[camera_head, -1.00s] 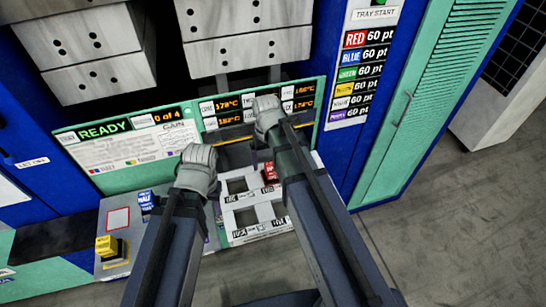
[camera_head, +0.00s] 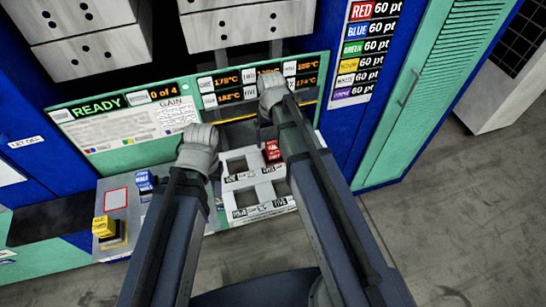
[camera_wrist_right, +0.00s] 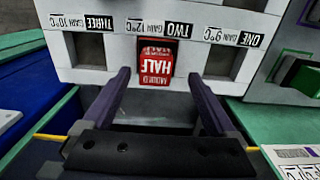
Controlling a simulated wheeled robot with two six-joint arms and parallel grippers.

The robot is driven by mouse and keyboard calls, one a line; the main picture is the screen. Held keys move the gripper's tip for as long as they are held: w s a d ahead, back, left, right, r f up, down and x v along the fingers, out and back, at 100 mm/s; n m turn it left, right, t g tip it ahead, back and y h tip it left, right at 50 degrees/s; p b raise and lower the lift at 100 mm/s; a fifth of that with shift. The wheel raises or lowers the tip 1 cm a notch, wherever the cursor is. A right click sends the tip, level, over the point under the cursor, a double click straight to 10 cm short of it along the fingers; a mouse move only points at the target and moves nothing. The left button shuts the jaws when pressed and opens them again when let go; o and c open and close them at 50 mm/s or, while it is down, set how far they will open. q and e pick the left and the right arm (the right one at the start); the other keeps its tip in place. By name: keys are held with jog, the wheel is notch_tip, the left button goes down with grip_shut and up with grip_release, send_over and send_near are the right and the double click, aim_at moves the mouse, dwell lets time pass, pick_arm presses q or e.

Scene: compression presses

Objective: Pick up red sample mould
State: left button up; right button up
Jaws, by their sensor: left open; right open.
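The red sample mould (camera_head: 272,150) sits in the white slotted tray (camera_head: 228,184). In the right wrist view the red mould (camera_wrist_right: 155,66) shows its upside-down label "HALF" and lies at the slot marked TWO. My right gripper (camera_wrist_right: 161,74) is open, with its two dark fingers apart on either side of the red mould's place in the picture; I cannot tell whether they touch it.
A blue mould (camera_head: 144,182) and a yellow mould (camera_head: 103,227) stand on the grey counter at the left. The green control panel (camera_head: 150,142) reads READY and 0 of 4. Press blocks hang above it. Grey floor lies open to the right.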

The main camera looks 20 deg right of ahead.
aim_at(273, 145)
jog(key=f+b, duration=0.2)
jog(key=f, duration=0.1)
jog(key=f+b, duration=0.1)
jog(key=b, duration=0.1)
jog(key=shift+w+d+f, duration=0.25)
jog(key=shift+d+f, duration=0.05)
jog(key=shift+f, duration=0.1)
jog(key=shift+r, duration=0.1)
grip_shut()
dwell(0.5)
